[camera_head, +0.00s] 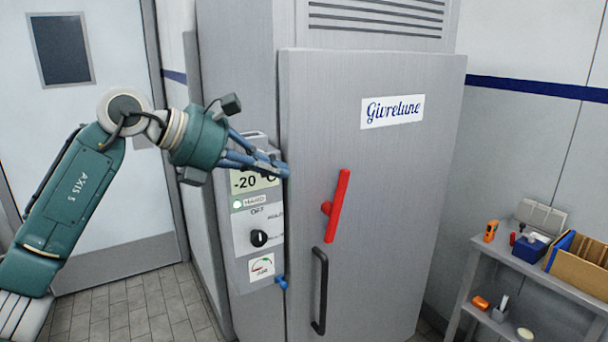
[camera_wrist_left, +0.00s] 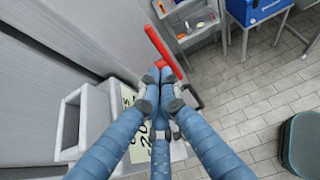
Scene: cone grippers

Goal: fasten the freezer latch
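The red latch handle (camera_head: 338,206) is on the grey freezer door (camera_head: 390,160). It stands nearly upright, its top leaning right, with a red knob at its left side. It also shows in the left wrist view (camera_wrist_left: 160,48), beyond my fingertips. My left gripper (camera_head: 284,171) is in front of the freezer's left edge, beside the -20 display, left of the latch and apart from it. Its blue fingers come together at the tips, with nothing seen between them; they also show in the left wrist view (camera_wrist_left: 160,88). My right gripper is not in view.
A black door handle (camera_head: 319,290) sits below the latch. The control panel (camera_head: 258,225) with knob and gauge is on the left, under my gripper. A grey shelf (camera_head: 540,285) with small tools and boxes stands at the right. The door's front is clear around the latch.

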